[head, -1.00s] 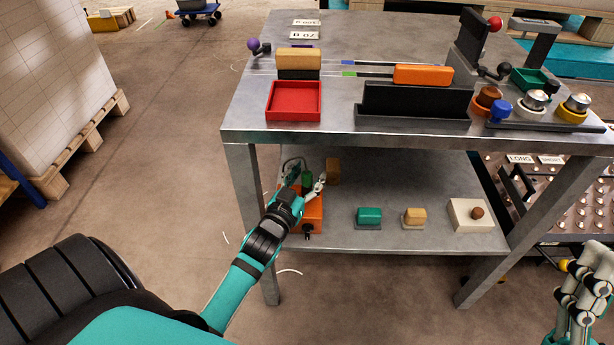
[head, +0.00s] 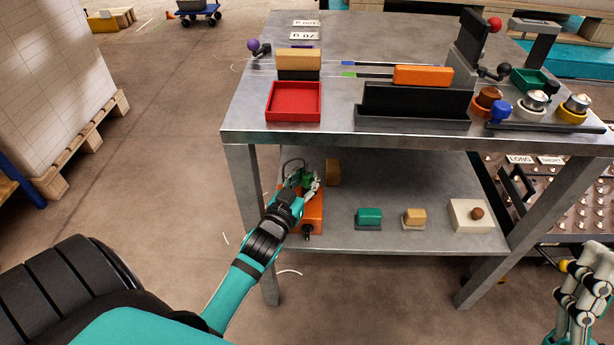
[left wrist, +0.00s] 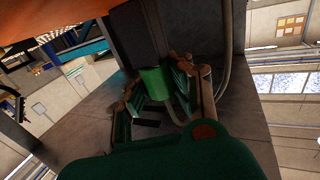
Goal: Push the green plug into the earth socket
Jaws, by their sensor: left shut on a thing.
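The green plug (head: 307,181) is on the lower shelf of the steel bench, at the orange box (head: 315,214). My left gripper (head: 303,185) is shut on the plug, with a finger on either side. In the left wrist view the green plug (left wrist: 156,84) shows between the fingers, against a dark upright part. A thin cable curves beside it. I cannot make out the earth socket or tell how far the plug is in. My right gripper (head: 578,295) is at the lower right, away from the bench; its jaw state is unclear.
The bench top (head: 345,30) overhangs the shelf, and a front leg (head: 257,220) stands close to my left arm. A wooden block (head: 333,172) is right of the plug. A teal block (head: 369,217), a tan block (head: 415,217) and a white box (head: 470,214) stand further right.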

